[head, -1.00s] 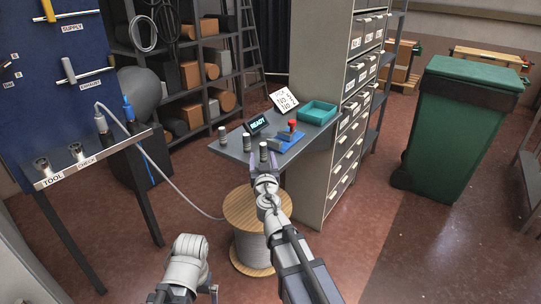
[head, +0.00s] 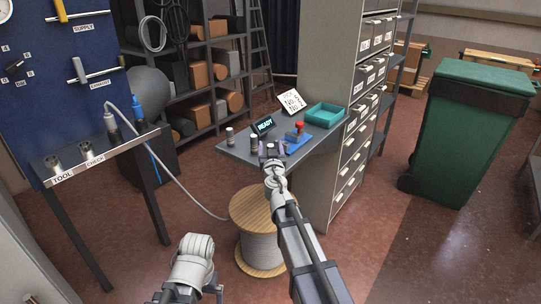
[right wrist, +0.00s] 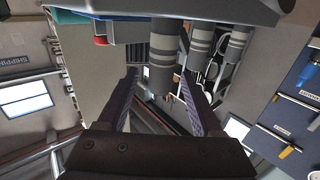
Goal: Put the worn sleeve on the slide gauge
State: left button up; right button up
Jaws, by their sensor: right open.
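Three grey banded cylinders stand upright on the grey bench: the left one (head: 230,136), the middle one (head: 254,144) and one partly hidden behind my right gripper (head: 272,160). I cannot tell which is the worn sleeve. A blue block with a red-topped part (head: 297,139), perhaps the slide gauge, lies to their right. My right gripper is open and empty at the bench's front edge. In the right wrist view, the picture is upside down and the nearest cylinder (right wrist: 163,62) shows between and beyond the finger tips (right wrist: 158,80).
A READY display (head: 263,125), a white sign (head: 291,102) and a teal tray (head: 325,115) stand at the bench's back. A tall drawer cabinet (head: 350,150) closes off the right side. A cable spool (head: 262,240) stands below the bench front.

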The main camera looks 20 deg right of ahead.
jog(key=shift+s, duration=0.1)
grip_shut()
dwell(0.4)
